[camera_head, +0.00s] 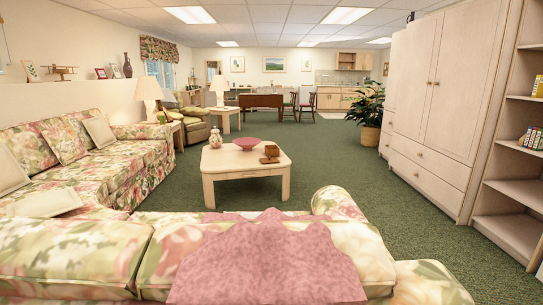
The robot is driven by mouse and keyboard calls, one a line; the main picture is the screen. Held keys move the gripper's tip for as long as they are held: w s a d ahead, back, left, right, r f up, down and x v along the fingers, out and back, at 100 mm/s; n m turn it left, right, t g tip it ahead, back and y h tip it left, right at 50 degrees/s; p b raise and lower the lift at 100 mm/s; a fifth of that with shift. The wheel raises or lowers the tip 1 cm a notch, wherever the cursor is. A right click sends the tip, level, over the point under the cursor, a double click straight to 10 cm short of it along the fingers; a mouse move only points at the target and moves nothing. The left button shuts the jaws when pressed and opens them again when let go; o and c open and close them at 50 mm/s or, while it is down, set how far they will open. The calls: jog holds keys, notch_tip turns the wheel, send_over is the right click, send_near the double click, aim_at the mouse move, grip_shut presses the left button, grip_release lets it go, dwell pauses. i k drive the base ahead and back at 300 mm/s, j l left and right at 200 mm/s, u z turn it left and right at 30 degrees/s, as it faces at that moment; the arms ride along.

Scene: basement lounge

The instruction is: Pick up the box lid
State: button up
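A small brown wooden object (270,153), perhaps a box with a raised lid, sits on the right part of the light wood coffee table (246,174). It is too small to tell its lid from its body. A pink bowl (246,143) stands behind it on the table, and a patterned jar (215,136) stands at the table's left rear. I see no other thing like a box lid. No part of my gripper shows in the camera_head view.
A floral sofa (75,255) with a pink throw (265,262) crosses the near foreground, between me and the coffee table. Its other part lines the left wall. A tall cabinet (425,100) and shelves (515,190) stand at right. Green carpet (345,170) is clear right of the table.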

aim_at(269, 161)
jog(key=z, duration=1.7)
jog(key=l+z, duration=0.2)
jog(key=l, duration=0.2)
jog(key=i+l+z, duration=0.2)
jog(key=l, duration=0.15)
jog(key=l+z, duration=0.2)
jog(key=l, duration=0.2)
jog(key=i+l, duration=0.3)
jog(key=i, duration=0.15)
jog(key=i+l, duration=0.3)
jog(key=i, duration=0.15)
jog(key=i+l+z, duration=0.1)
jog(key=i+l, duration=0.2)
jog(key=i+j+u, duration=0.15)
jog(key=i+u, duration=0.8)
jog(key=i+l+u, duration=0.2)
jog(key=i+u, duration=0.75)
jog(key=i, duration=1.15)
jog(key=i+u, duration=0.15)
jog(key=i, duration=0.7)
jog(key=i+l+u, duration=0.2)
jog(key=i, duration=0.7)
jog(key=j, duration=0.1)
